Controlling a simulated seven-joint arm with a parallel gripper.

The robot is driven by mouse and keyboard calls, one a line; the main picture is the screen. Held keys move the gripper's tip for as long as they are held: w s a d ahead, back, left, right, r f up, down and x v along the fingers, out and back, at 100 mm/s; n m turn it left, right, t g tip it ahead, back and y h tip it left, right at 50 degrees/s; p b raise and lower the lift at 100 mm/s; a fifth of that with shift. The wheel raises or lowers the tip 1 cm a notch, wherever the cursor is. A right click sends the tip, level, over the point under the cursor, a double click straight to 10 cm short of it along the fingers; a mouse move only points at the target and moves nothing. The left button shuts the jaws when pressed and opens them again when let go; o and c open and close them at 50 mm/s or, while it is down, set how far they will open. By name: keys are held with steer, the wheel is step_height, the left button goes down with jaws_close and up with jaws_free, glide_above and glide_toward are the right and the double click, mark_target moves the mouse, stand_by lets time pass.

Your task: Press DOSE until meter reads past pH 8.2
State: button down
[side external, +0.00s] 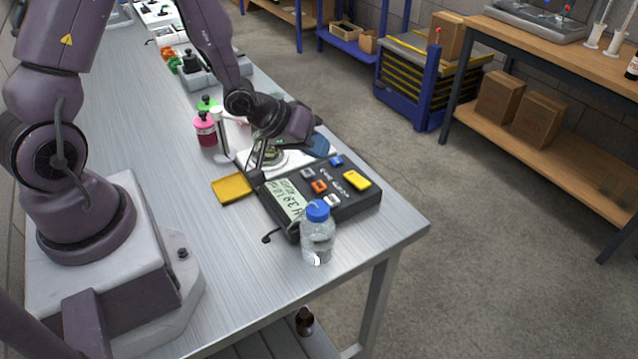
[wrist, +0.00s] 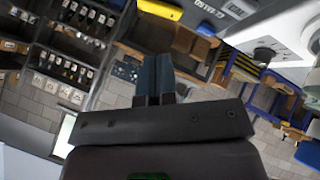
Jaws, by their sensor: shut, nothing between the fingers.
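The dark meter box (side external: 350,205) lies on the steel bench near its front right corner. Its pale display (side external: 286,199) shows dark digits, turned and too small to read surely. Its top carries an orange button (side external: 319,187), a yellow button (side external: 356,180), a blue button (side external: 336,160) and grey ones (side external: 332,200). I cannot tell which is DOSE. My gripper (side external: 257,170) is shut and empty beside the meter's back left end, near the display; contact cannot be told. In the wrist view, my shut fingers (wrist: 155,75) show below the yellow button (wrist: 160,9).
A clear bottle with a blue cap (side external: 317,238) stands against the meter's front. A yellow tray (side external: 232,188) lies left of it. A pink bottle (side external: 205,130) and a white stand (side external: 222,140) are behind.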

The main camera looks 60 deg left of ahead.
mark_target(317, 183)
steer(key=shift+f, duration=2.5)
steer(key=shift+f, duration=0.1)
steer(key=shift+f, duration=0.3)
steer(key=shift+f, duration=0.45)
stand_by(0.6)
steer(key=shift+r, duration=0.9)
steer(key=shift+r, duration=2.5)
